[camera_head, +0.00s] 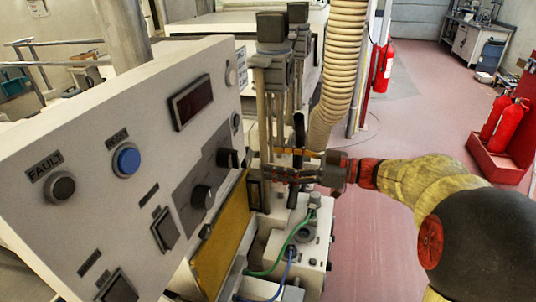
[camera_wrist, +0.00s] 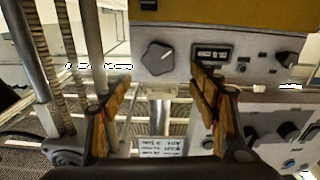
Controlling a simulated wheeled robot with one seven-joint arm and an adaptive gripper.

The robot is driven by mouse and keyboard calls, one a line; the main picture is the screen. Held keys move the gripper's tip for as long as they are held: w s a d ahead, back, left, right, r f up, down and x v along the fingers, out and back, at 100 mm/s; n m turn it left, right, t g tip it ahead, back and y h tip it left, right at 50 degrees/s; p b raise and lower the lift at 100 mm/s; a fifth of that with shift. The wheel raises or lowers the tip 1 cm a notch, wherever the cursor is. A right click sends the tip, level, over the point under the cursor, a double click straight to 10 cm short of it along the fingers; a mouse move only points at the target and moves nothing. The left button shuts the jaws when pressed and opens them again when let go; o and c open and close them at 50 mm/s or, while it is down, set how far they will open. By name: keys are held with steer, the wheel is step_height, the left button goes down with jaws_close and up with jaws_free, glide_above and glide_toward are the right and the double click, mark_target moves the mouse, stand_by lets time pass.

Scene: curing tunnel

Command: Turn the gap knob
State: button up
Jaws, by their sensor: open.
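A dark lobed knob (camera_wrist: 157,58) with a pale pointer mark is on a grey machine face in the wrist view, beside a small dark counter window (camera_wrist: 212,53). No label reading "gap" is legible. My gripper (camera_wrist: 160,82) is open and empty, with its two orange-and-dark fingers apart. The knob lies between the finger directions, beyond the tips, and no contact shows. In the head view my gripper (camera_head: 262,176) reaches left beside the control panel; the lobed knob cannot be made out there. Two black knobs, one at the panel's middle (camera_head: 202,196), show on the control panel.
The tilted control panel (camera_head: 105,160) carries a blue button (camera_head: 127,160) and a FAULT lamp (camera_head: 61,187). A yellow plate (camera_head: 222,240) is under its edge. Posts and a ribbed hose (camera_head: 338,75) stand close by my gripper.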

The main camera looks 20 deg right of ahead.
mark_target(249, 157)
steer(key=b+x, duration=0.1)
steer(key=x, duration=0.6)
steer(key=shift+w+a, duration=0.1)
steer(key=shift+a, duration=0.05)
steer(key=shift+c, duration=0.4)
steer(key=shift+f, duration=0.1)
steer(key=c, duration=1.1)
steer(key=shift+m, duration=0.4)
